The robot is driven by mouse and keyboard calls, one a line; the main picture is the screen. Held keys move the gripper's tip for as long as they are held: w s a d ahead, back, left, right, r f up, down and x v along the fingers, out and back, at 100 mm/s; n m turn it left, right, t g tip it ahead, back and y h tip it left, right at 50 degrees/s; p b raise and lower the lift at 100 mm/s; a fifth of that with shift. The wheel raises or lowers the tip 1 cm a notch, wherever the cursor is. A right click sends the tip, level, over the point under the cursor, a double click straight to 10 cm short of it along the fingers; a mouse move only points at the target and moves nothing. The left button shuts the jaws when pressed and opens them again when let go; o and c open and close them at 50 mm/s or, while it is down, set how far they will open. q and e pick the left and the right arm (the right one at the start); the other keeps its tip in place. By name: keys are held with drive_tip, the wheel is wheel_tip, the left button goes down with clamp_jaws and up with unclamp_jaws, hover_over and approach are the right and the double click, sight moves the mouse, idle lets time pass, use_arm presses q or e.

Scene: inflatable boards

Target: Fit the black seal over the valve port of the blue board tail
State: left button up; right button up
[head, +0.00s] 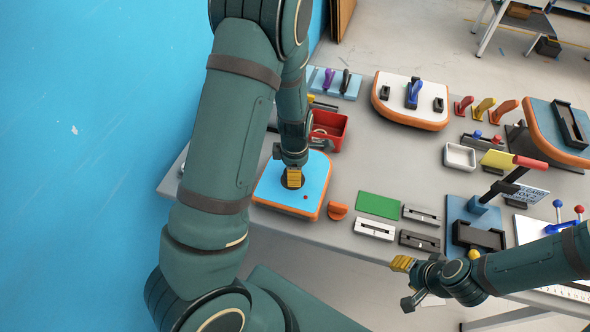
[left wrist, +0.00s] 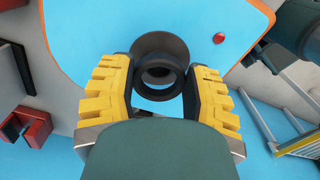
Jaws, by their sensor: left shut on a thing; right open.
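The blue board tail (head: 317,172) with its orange rim lies on the grey table; its blue face also fills the back of the left wrist view (left wrist: 90,30). My left gripper (head: 292,178) points down over it, yellow fingers shut on the black seal (left wrist: 160,80). The seal is a ring held between the fingertips. Just behind it in the left wrist view is the dark round valve port (left wrist: 158,42), partly hidden by the seal. The two look slightly offset; I cannot tell whether they touch. My right gripper (head: 402,264) is open and empty near the table's front edge.
A red bin (head: 330,128) stands behind the blue board. An orange piece (head: 338,211), a green mat (head: 377,205) and grey slotted blocks (head: 420,215) lie to its right. A white-topped orange board (head: 410,98) and several coloured handles stand farther back.

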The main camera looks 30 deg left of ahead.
use_arm(q)
drive_tip(key=shift+f+b, duration=0.9)
drive_tip(key=shift+f, duration=0.35)
drive_tip(key=o, duration=0.9)
wheel_tip(320, 180, up, 12)
drive_tip(key=shift+s, duration=0.1)
idle(0.3)
